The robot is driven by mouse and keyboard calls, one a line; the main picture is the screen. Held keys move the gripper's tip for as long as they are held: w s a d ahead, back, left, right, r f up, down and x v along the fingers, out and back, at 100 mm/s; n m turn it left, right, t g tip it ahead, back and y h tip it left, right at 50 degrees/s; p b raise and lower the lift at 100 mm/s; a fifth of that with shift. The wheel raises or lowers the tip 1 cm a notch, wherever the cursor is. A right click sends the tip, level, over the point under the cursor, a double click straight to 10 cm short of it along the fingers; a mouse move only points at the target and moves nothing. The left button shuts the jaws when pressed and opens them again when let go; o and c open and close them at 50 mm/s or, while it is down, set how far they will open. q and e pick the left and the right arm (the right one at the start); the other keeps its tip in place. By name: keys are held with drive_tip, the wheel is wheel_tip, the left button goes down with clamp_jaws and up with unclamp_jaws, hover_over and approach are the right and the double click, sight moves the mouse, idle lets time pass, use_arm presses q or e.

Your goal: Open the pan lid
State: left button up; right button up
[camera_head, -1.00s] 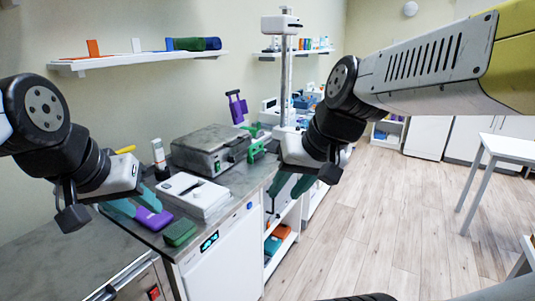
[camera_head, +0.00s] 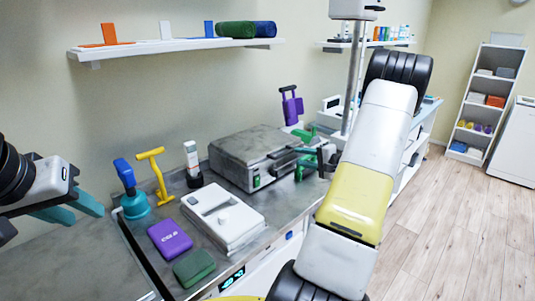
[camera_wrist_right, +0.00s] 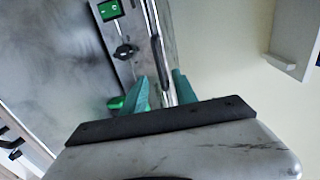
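The pan is a grey metal box (camera_head: 222,168) on the bench in the head view, and its flat lid (camera_head: 245,143) looks closed. A bar handle (camera_head: 284,153) runs along the lid's front edge. My right gripper (camera_wrist_right: 161,80) is open in the right wrist view, its teal fingers on either side of a long thin bar (camera_wrist_right: 154,45) beside the pan's front panel (camera_wrist_right: 125,30). I cannot tell whether they touch it. My left gripper (camera_head: 76,210) is open and empty at the left.
A white device (camera_head: 225,220), a purple box (camera_head: 169,237), a green block (camera_head: 194,267), a blue-topped plunger-like item (camera_head: 130,190) and a yellow T-shaped tool (camera_head: 158,175) stand in front and left of the pan. A bright green clamp (camera_head: 304,135) is at its right. A shelf (camera_head: 170,47) hangs above.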

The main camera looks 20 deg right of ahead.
sight(286, 154)
drive_tip(key=x, duration=0.7)
drive_tip(key=shift+w+f, duration=0.1)
drive_tip(key=shift+w, duration=0.2)
clamp_jaws()
idle(1.1)
